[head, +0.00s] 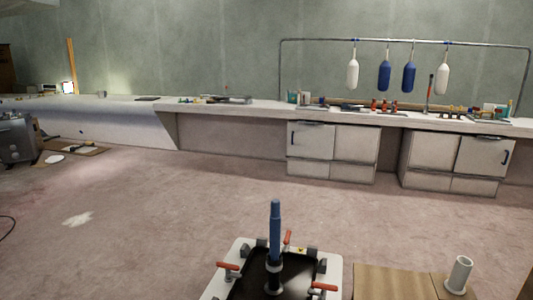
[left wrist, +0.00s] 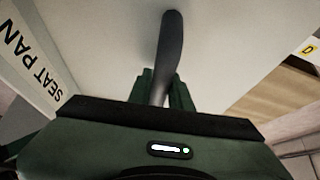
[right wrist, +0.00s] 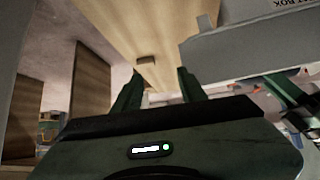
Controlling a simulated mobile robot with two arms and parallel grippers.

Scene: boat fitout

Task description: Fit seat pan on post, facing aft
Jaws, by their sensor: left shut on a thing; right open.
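In the head view, an upright post with a blue upper part (head: 275,228) stands in a dark fixture on a pale base plate (head: 239,254). Red-handled clamps are around it. In the left wrist view, my left gripper (left wrist: 164,88) is shut on a slim dark grey curved piece (left wrist: 171,45), in front of a pale surface. A white strip (left wrist: 38,72) lettered SEAT PAN is beside it. I cannot tell whether the dark piece is part of the seat pan. My right gripper (right wrist: 157,82) is open and empty, in front of a wooden panel. Neither gripper shows in the head view.
A wooden board (head: 395,281) with a white tube (head: 459,273) is right of the post. A long bench (head: 250,107) with tools and cabinets runs along the wall. A grey box edge (right wrist: 245,46) is close to my right gripper. Open floor (head: 150,215) lies left.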

